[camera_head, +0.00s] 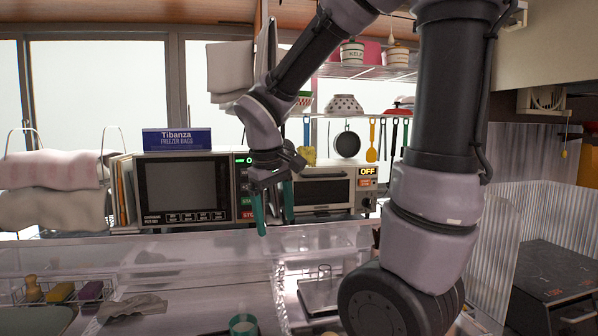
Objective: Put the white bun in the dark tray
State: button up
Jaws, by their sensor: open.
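My gripper (275,223) hangs in the middle of the view, pointing down in front of the microwave's right edge and the toaster oven. Its two teal fingers are apart, with nothing visible between them. I cannot make out a white bun in this view. I cannot identify a dark tray either; the lower counter is partly cut off by the frame and partly covered by my arm.
A microwave (186,190) and a toaster oven (322,190) stand behind a clear ledge (190,245). Below are a grey cloth (133,306), a sponge rack (62,292) and a teal cup (243,325). A dark stove (556,275) stands at right.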

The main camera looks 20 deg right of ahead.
jog(key=s+d+r+m+t+y, duration=0.3)
jog(key=s+r+m+t, duration=0.2)
jog(key=r+m, duration=0.3)
jog(key=shift+s+r+y, duration=0.4)
jog(key=shift+s+r, duration=0.05)
jog(key=shift+r, duration=0.85)
